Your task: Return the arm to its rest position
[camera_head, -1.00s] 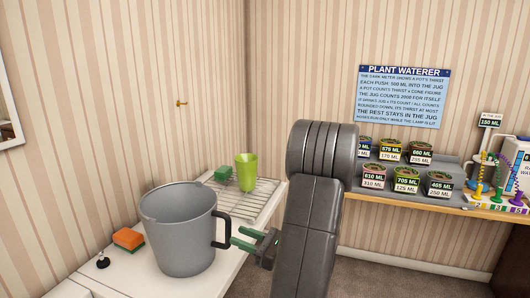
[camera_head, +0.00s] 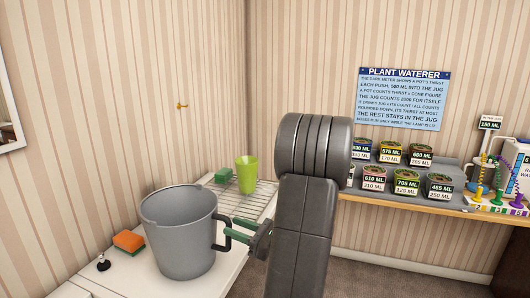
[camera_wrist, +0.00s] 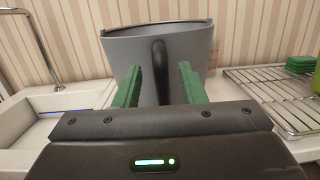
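My gripper (camera_head: 233,229) has two green fingers that stand apart, open, at the right side of a large grey jug (camera_head: 178,240). In the wrist view the gripper (camera_wrist: 158,82) faces the jug (camera_wrist: 200,45), and the jug's dark handle shows in the gap between the fingers. I cannot tell whether the fingertips touch the handle. The jug stands upright on the white counter. My arm is stretched out in front of the head camera and hides part of the shelf.
The counter (camera_head: 130,275) holds an orange sponge (camera_head: 129,241) and a drying rack (camera_head: 262,200) with a green cup (camera_head: 246,175) and green sponge (camera_head: 223,175). A sink (camera_wrist: 40,125) lies left. Several labelled pots stand on the right shelf (camera_head: 400,205) below a blue sign (camera_head: 403,97).

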